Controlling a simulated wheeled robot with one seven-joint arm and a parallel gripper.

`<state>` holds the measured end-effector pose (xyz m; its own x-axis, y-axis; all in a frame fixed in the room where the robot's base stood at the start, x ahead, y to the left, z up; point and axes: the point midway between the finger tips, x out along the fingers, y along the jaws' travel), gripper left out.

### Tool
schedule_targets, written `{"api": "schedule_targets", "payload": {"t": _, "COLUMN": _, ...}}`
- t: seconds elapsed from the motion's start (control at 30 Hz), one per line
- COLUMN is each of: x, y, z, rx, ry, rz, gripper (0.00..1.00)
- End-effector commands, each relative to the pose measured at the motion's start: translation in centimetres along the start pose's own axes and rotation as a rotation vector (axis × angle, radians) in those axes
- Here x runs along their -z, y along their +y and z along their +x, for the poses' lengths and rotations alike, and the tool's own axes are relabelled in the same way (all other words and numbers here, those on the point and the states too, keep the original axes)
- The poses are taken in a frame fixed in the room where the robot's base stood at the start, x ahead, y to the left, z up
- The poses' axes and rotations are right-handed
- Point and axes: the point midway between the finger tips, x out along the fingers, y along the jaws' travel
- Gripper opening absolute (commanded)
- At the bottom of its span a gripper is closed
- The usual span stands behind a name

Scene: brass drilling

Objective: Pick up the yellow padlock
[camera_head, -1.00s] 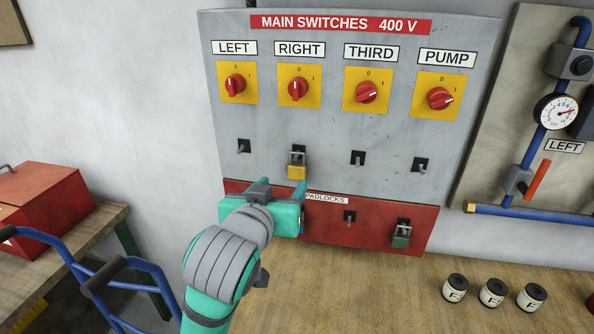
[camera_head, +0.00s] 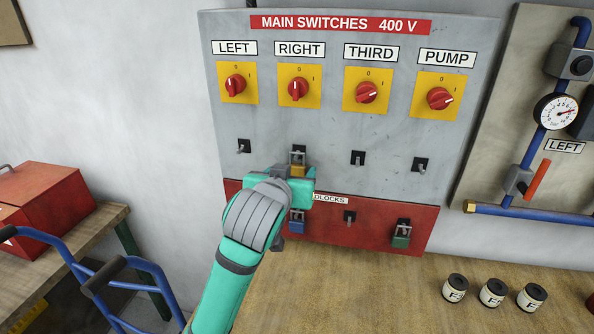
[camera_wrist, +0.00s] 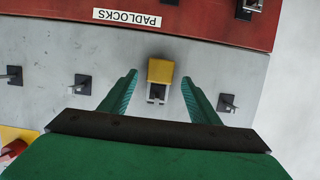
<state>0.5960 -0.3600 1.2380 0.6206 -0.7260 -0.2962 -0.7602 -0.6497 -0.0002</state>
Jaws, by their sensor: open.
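The yellow padlock (camera_head: 298,170) hangs by its shackle on the hook under the RIGHT switch, on the grey panel (camera_head: 330,135). In the head view its lower part is hidden behind my gripper (camera_head: 296,180). In the wrist view the padlock (camera_wrist: 160,71) shows whole, with its yellow body and metal shackle. My gripper (camera_wrist: 160,85) is open there, with one green finger on each side of the padlock and a gap on both sides. The fingers do not touch it.
A red PADLOCKS strip (camera_head: 370,240) below holds a blue padlock (camera_head: 296,222) and a green padlock (camera_head: 401,236). Empty hooks (camera_head: 358,158) flank the yellow padlock. Several labelled jars (camera_head: 492,292) stand on the wooden bench (camera_head: 400,300). A red toolbox (camera_head: 45,210) is at left.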

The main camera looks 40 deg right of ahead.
Motion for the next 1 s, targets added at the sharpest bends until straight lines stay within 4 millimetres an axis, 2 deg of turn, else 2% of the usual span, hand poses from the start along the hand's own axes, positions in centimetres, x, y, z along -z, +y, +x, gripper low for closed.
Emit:
{"api": "schedule_targets", "payload": {"t": 0.17, "x": 0.0, "y": 0.1, "z": 1.7, "rx": -0.001, "ry": 0.000, "rz": 0.001, "gripper": 0.56}}
{"api": "schedule_targets", "payload": {"t": 0.43, "x": 0.0, "y": 0.0, "z": 2.0, "rx": 0.000, "ry": 0.001, "rz": 0.001, "gripper": 0.56}}
{"api": "schedule_targets", "payload": {"t": 0.63, "x": 0.0, "y": 0.0, "z": 1.9, "rx": 0.000, "ry": 0.001, "rz": 0.001, "gripper": 0.08}}
{"api": "schedule_targets", "payload": {"t": 1.0, "x": 0.3, "y": 0.0, "z": 1.9, "rx": 0.000, "ry": 0.002, "rz": 0.001, "gripper": 0.08}}
